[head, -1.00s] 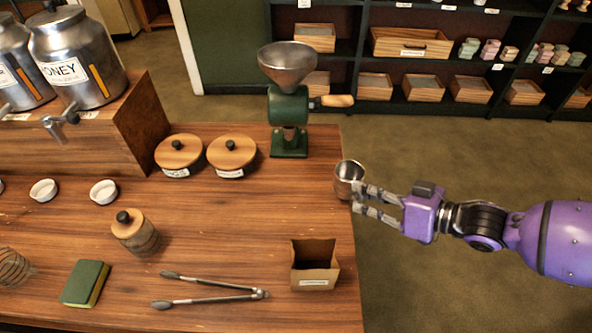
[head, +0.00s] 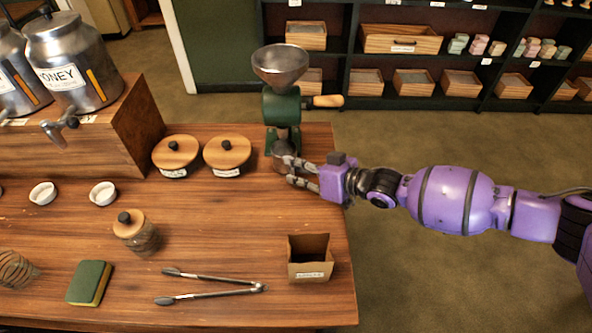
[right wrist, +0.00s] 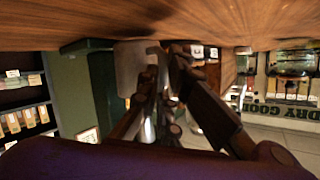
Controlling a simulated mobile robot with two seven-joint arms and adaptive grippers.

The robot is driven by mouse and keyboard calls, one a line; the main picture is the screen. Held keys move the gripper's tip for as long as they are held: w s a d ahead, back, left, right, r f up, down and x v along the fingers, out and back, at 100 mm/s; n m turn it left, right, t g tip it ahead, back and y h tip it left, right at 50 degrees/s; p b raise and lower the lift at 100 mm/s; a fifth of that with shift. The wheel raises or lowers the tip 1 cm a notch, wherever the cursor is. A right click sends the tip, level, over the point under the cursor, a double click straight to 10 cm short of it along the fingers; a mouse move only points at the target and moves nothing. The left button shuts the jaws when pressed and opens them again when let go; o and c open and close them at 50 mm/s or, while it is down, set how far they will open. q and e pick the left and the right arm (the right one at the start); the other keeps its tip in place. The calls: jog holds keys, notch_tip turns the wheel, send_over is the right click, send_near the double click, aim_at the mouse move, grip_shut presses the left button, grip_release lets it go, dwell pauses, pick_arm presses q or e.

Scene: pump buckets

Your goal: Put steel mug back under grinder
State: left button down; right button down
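The green grinder (head: 282,108) with a steel funnel and wooden handle stands at the table's back edge. The steel mug (head: 284,152) is at the foot of the grinder, below its body, partly hidden by my fingers. Whether it touches the base cannot be told. My right gripper (head: 290,169) reaches in from the right, its fingers on the mug. In the right wrist view the fingers (right wrist: 163,80) are close to a pale grey shape that looks like the mug (right wrist: 131,66). My left gripper is not in view.
Two wooden-lidded jars (head: 227,153) stand left of the grinder. A paper bag (head: 309,262), tongs (head: 215,285), a lidded jar (head: 136,233) and a green sponge (head: 89,282) lie nearer. The table middle is clear. Shelves (head: 400,75) stand behind.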

jog(key=shift+f, duration=0.4)
jog(key=shift+f, duration=0.1)
jog(key=shift+f, duration=0.2)
jog(key=c, duration=1.9)
grip_release()
jog(key=shift+r, duration=0.1)
jog(key=shift+c, duration=0.2)
